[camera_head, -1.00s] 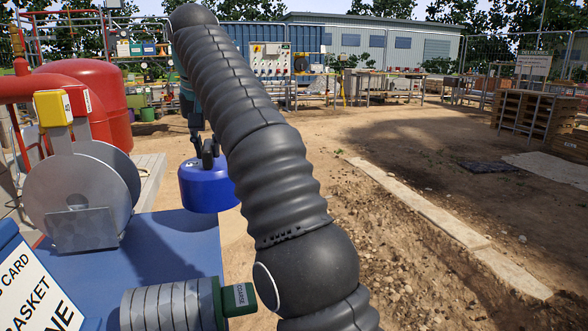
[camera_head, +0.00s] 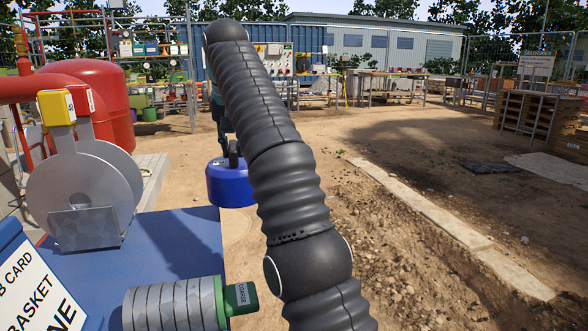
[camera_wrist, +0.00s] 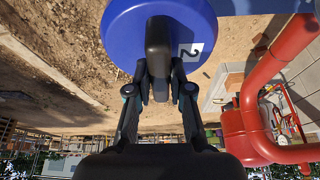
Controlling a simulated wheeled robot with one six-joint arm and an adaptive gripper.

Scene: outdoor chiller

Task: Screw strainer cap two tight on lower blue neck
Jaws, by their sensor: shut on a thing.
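The blue strainer cap (camera_head: 228,184) is round, with a dark bar handle on it. In the wrist view the cap (camera_wrist: 190,28) shows a white label reading "2". My gripper (camera_wrist: 159,88) is shut on the dark handle and holds the cap in the air beyond the right edge of the blue bench. In the head view my gripper (camera_head: 226,135) is partly hidden behind my arm. The lower blue neck cannot be made out in either view.
The blue bench top (camera_head: 185,240) carries a ribbed grey cylinder (camera_head: 170,307) with a green end tagged "COARSE". A grey disc (camera_head: 75,196) on a bracket stands behind it. Red vessels (camera_head: 85,90) and pipes are at the left. Open dirt ground lies right.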

